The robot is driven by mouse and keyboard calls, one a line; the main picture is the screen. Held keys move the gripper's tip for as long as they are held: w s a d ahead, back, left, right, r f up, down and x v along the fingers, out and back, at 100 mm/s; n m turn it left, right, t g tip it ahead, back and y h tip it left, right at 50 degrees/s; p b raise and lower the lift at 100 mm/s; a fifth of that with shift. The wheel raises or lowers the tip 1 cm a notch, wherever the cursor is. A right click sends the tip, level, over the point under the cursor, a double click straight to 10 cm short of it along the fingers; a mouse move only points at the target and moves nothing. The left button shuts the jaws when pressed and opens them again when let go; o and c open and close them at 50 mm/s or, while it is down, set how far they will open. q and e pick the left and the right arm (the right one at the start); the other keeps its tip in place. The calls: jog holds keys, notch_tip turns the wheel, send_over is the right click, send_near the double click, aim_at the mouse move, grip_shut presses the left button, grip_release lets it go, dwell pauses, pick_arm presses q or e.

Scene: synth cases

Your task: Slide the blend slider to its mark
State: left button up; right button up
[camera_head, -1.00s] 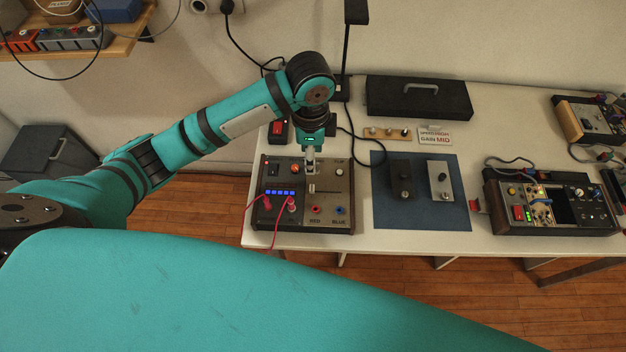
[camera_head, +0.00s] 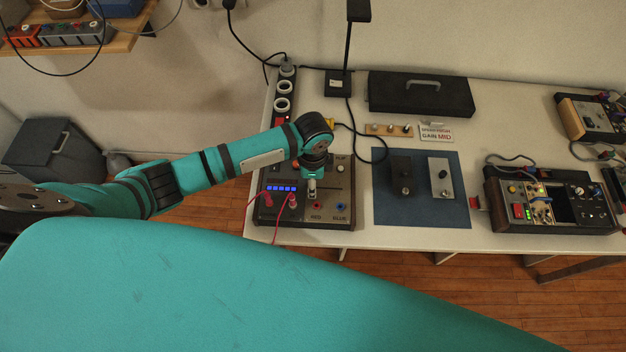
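The synth case (camera_head: 334,198) with wooden sides stands at the left end of the white table. My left gripper (camera_head: 312,194) points down at the middle of this panel, where the slider track runs. Its fingertips are small and close to the panel. They and the wrist hide the slider cap and its mark, so I cannot tell whether they grip it. My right gripper is not in view.
Red cables (camera_head: 274,216) plug into the case's front left. A power strip (camera_head: 285,95) and lamp base (camera_head: 338,83) stand behind. A blue mat (camera_head: 421,210) with two small boxes lies to the right. Another synth (camera_head: 552,202) stands further right. My teal body fills the foreground.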

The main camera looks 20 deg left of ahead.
aim_at(341, 189)
pick_arm(q)
grip_shut()
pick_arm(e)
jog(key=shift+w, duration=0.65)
pick_arm(q)
jog(key=shift+d, duration=0.1)
jog(key=d, duration=0.2)
jog(key=w+d, duration=0.1)
jog(key=d, duration=0.1)
jog(key=w+d, duration=0.1)
jog(key=d, duration=0.2)
jog(key=shift+w, duration=0.1)
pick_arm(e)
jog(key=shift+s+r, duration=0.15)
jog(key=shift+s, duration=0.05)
pick_arm(q)
grip_release()
notch_tip(341, 189, up, 12)
